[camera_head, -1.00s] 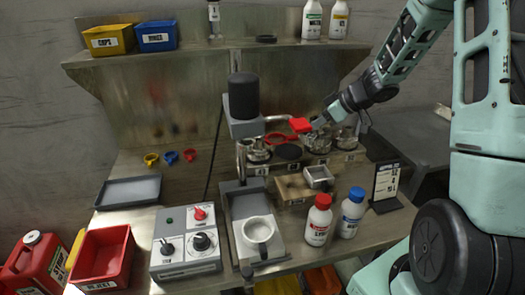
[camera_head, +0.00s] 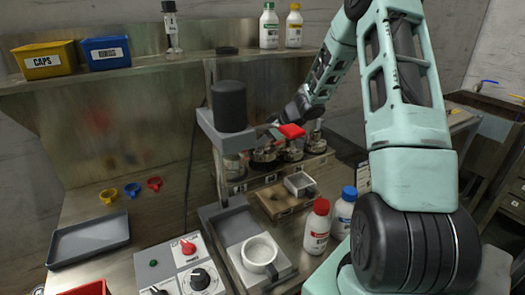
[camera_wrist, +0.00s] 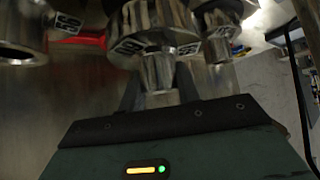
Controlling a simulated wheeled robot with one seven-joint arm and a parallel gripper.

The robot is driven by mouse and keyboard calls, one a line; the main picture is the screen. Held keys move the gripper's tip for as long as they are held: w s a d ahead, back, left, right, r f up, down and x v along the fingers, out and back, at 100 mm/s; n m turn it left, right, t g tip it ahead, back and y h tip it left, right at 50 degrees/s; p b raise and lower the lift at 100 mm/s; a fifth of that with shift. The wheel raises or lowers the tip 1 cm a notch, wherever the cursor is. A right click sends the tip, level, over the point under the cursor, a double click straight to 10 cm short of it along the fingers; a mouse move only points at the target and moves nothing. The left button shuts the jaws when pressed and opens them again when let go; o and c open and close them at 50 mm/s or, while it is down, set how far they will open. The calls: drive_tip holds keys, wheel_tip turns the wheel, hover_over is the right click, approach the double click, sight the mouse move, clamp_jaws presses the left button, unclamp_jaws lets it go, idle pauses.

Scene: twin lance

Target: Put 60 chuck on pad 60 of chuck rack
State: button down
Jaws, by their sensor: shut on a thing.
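In the head view the fingertips are largely hidden behind the press and red block. Whether the held chuck rests on a pad or hangs above it, I cannot tell.
Red-capped (camera_head: 316,228) and blue-capped (camera_head: 343,213) bottles stand front right. A wrist-view chuck (camera_wrist: 20,35) and another chuck (camera_wrist: 220,35) flank the held one closely.

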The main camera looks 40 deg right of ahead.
sight(268, 145)
drive_tip(key=shift+f+b, duration=0.3)
drive_tip(key=shift+f, duration=1.3)
drive_tip(key=shift+f, duration=0.15)
drive_tip(key=c, duration=1)
unclamp_jaws()
drive_tip(key=shift+s+d+r, duration=0.15)
drive_tip(key=shift+s+r, duration=0.1)
drive_tip(key=shift+r, duration=0.1)
drive_tip(key=p+v, duration=0.1)
drive_tip(key=v, duration=1)
drive_tip(key=shift+s, duration=0.2)
drive_tip(key=shift+r, duration=0.1)
